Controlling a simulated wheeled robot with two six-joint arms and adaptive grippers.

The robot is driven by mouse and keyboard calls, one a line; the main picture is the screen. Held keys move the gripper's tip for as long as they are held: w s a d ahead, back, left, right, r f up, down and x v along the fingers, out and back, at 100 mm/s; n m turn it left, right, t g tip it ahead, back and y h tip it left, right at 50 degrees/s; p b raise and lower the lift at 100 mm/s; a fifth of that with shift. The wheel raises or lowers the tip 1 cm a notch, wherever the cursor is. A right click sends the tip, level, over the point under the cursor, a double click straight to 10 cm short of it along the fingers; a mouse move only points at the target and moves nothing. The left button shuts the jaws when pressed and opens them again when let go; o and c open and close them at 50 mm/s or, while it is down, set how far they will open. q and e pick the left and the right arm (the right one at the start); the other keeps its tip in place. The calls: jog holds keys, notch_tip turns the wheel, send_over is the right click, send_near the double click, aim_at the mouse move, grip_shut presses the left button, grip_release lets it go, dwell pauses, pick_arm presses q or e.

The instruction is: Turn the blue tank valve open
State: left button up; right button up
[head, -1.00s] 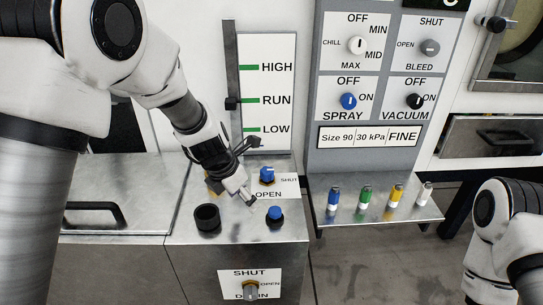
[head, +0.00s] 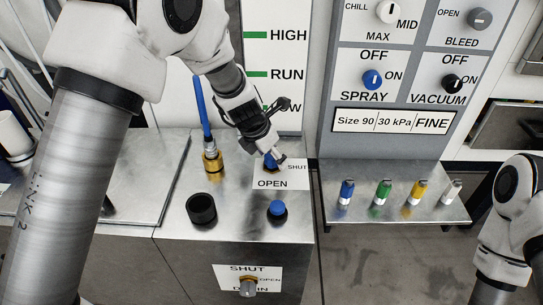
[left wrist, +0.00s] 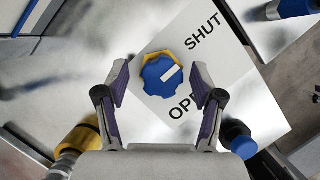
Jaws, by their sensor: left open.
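The blue tank valve (head: 270,161) is a small blue knob on the metal cabinet top, beside a plate marked SHUT and OPEN (head: 282,175). In the left wrist view the knob (left wrist: 160,78) sits on a yellow base, and its white mark points toward the word SHUT. My left gripper (head: 277,150) is over the knob and partly hides it in the head view. In the left wrist view its open fingers (left wrist: 161,82) stand on either side of the knob, with gaps showing. My right arm shows at the right edge, but its gripper is out of view.
A black cup-like fitting (head: 201,209) and a blue push button (head: 277,210) stand in front of the valve. A brass fitting with a blue hose (head: 212,160) is to its left. A shelf (head: 400,209) with several coloured cylinders lies to the right.

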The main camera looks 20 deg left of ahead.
pick_arm(q)
jog(key=shift+s+r, duration=0.15)
jog(key=shift+s, duration=0.15)
jog(key=shift+c, duration=0.9)
jog(key=c, duration=0.9)
jog(key=shift+c, duration=0.2)
